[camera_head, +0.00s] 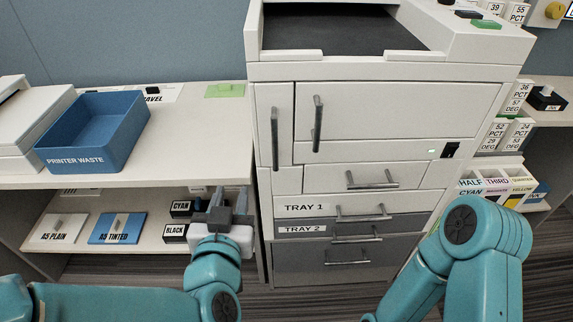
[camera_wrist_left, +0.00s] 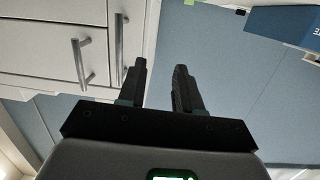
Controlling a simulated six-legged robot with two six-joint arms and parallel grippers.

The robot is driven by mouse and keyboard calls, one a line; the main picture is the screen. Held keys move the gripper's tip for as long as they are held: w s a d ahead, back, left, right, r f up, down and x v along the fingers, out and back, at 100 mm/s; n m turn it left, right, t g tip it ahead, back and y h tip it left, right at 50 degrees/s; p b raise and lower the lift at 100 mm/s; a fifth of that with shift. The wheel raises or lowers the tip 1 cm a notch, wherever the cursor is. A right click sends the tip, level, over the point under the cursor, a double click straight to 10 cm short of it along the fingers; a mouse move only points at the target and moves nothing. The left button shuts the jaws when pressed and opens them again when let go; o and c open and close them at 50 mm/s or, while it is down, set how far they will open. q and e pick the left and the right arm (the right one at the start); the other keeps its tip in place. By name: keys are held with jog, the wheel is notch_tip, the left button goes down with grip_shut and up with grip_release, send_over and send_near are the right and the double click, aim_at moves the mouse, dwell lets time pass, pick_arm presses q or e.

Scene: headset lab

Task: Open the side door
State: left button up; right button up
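The white printer (camera_head: 390,80) stands at the middle right. Its narrow side door (camera_head: 262,105) is shut at the printer's left edge, with a vertical metal handle (camera_head: 274,140); this handle also shows in the left wrist view (camera_wrist_left: 119,50). The wider front door (camera_head: 400,110) beside it is shut, with its own handle (camera_head: 318,124). My left gripper (camera_head: 229,198) is open and empty, left of and below the side door handle, apart from it. In the left wrist view its two fingers (camera_wrist_left: 160,85) stand apart with nothing between. My right gripper is out of view.
A blue printer waste bin (camera_head: 95,135) stands on the left counter (camera_head: 190,150). On the shelf below lie ink boxes (camera_head: 180,208) and paper packs (camera_head: 115,228). Tray drawers (camera_head: 310,208) with handles sit below the doors. Open space lies above the counter, left of the printer.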

pick_arm(q)
jog(key=s+d+r+t+h+b, duration=0.1)
jog(key=s+d+r+h+b, duration=0.1)
jog(key=s+d+b, duration=0.15)
jog(key=m+p, duration=0.1)
jog(key=p, duration=1.1)
send_near(274, 148)
jog(key=shift+h, duration=0.3)
jog(key=w, duration=0.3)
jog(key=w+d, duration=0.1)
jog(key=w, duration=0.5)
jog(key=shift+d+f, duration=0.1)
jog(key=shift+d, duration=0.1)
jog(key=shift+w+d, duration=0.2)
jog(key=shift+w, duration=0.6)
grip_shut()
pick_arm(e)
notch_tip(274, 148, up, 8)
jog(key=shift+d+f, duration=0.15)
